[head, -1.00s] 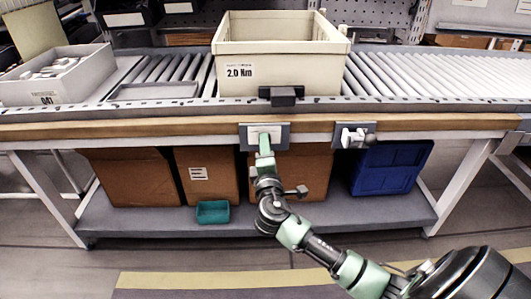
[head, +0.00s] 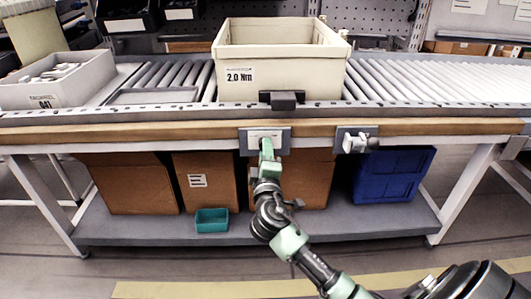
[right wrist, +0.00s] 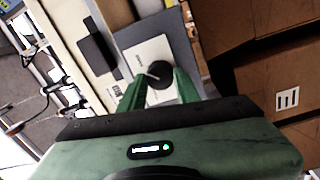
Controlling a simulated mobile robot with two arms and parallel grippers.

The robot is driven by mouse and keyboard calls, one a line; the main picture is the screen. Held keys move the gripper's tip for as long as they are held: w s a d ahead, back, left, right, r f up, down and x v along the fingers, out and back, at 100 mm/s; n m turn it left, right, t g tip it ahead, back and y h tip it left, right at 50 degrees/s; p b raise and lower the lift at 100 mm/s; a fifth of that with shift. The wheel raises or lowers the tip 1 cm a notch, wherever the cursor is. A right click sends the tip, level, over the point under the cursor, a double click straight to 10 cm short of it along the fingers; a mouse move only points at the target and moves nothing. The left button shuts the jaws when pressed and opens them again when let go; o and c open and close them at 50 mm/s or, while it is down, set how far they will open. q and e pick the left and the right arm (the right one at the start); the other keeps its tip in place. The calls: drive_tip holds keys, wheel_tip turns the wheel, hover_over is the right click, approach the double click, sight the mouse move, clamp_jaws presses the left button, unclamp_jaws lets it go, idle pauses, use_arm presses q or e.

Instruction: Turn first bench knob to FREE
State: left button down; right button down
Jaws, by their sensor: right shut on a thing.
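The first bench knob sits on a white plate with a grey surround (head: 284,137), on the bench's wooden front edge below the bin. My right gripper (head: 266,148) is at this plate and hides the knob in the head view. In the right wrist view the dark round knob (right wrist: 160,72) with a pale pointer lies between the green fingers (right wrist: 160,88), which are shut on it. The white plate (right wrist: 147,54) shows behind it; its lettering is too small to read. My left gripper is not in view.
A second knob (head: 352,143) is on a similar plate to the right. A beige bin (head: 290,80) labelled 2.0 Nm stands on the rollers above. Cardboard boxes (head: 129,184), a teal tray (head: 212,221) and a blue crate (head: 392,176) are on the lower shelf.

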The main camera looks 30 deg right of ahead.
drive_tip(key=shift+f, duration=0.1)
drive_tip(key=c, duration=1)
unclamp_jaws()
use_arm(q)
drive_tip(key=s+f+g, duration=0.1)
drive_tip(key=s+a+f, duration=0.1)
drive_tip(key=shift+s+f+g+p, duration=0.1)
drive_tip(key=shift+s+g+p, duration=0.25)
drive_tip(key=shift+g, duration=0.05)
use_arm(e)
drive_tip(key=v, duration=0.8)
drive_tip(key=shift+w, duration=0.1)
